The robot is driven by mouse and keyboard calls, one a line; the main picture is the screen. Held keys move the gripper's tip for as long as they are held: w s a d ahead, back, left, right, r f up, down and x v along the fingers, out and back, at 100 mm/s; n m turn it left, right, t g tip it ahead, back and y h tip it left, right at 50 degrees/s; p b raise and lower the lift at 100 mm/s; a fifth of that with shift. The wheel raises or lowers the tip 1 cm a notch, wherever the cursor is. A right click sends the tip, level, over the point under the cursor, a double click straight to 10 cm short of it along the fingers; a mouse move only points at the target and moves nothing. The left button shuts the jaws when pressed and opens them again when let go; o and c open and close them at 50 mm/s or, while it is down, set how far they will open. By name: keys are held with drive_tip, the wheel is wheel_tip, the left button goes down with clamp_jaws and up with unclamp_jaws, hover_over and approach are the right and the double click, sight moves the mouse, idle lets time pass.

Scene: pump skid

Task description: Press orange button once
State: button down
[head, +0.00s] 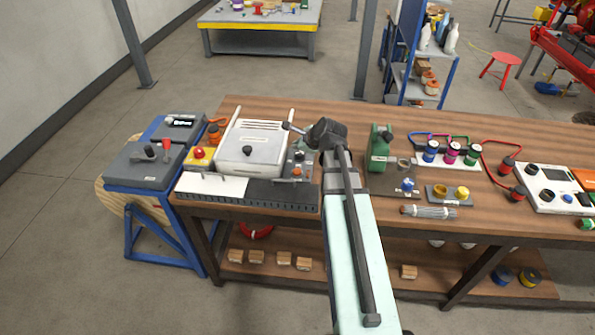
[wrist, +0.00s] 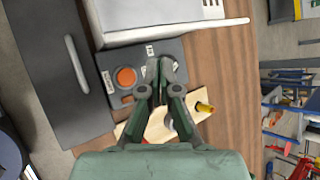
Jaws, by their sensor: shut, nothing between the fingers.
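The orange button (wrist: 126,77) is a round cap on a dark control panel (wrist: 108,62) in the wrist view. It also shows as a small orange spot in the head view (head: 297,171), on the panel right of the white-lidded box. My gripper (wrist: 160,69) is shut and empty. The height of the tips above the panel cannot be told. In the head view my fingers are not clearly made out beside my dark wrist.
The white-lidded box (head: 249,148) adjoins the panel; its pale rod (wrist: 205,32) lies close by. A wooden piece with a yellow-ended cylinder (wrist: 204,107) is below my fingers in the wrist view. Bare table (wrist: 208,70) shows beside the panel.

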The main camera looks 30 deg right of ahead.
drive_tip(key=shift+f, duration=0.1)
drive_tip(key=b, duration=0.6)
hover_over(298, 172)
wheel_tip(298, 172, down, 7)
drive_tip(key=shift+r, duration=0.1)
drive_tip(key=shift+w+f, duration=0.1)
drive_tip(key=shift+f, duration=0.8)
drive_tip(key=shift+f, duration=0.15)
idle(0.3)
drive_tip(key=shift+f+b, duration=0.3)
drive_tip(key=shift+f, duration=0.5)
idle(0.8)
drive_tip(key=shift+r, duration=0.1)
drive_tip(key=shift+r+p, duration=0.65)
drive_tip(key=shift+r, duration=0.2)
drive_tip(key=shift+r, duration=0.1)
